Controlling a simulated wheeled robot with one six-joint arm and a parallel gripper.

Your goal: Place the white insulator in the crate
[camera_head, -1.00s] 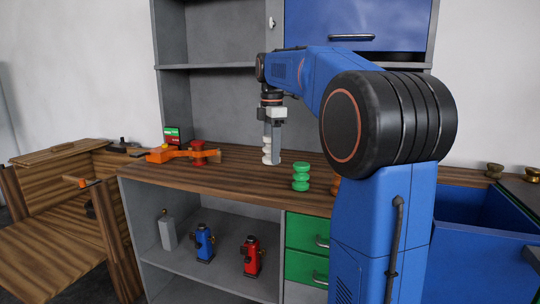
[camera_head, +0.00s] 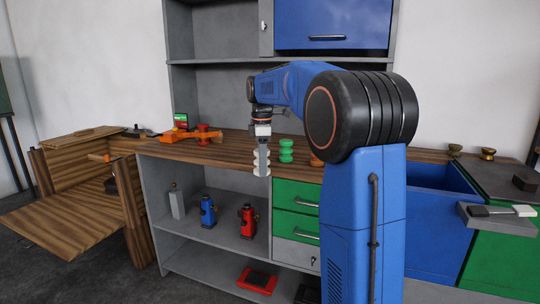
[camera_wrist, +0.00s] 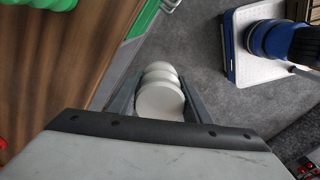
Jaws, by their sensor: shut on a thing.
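The white insulator (camera_head: 255,164), a stack of rounded ribs, is held upright between the fingers of my gripper (camera_head: 262,170). In the wrist view the insulator (camera_wrist: 160,98) sits between both grey fingers (camera_wrist: 158,106), with grey floor beneath it and the wooden worktop's edge to the left. In the head view it hangs at the worktop's front edge. A wooden crate (camera_head: 75,171) stands at the left, with its front panel folded down. Its inner floor is only partly visible.
A green insulator (camera_head: 286,150) and an orange tool (camera_head: 190,135) stand on the worktop (camera_head: 215,154). Red and blue items stand on the shelf below. An open blue bin (camera_head: 435,180) is at the right. Floor in front of the wooden crate is clear.

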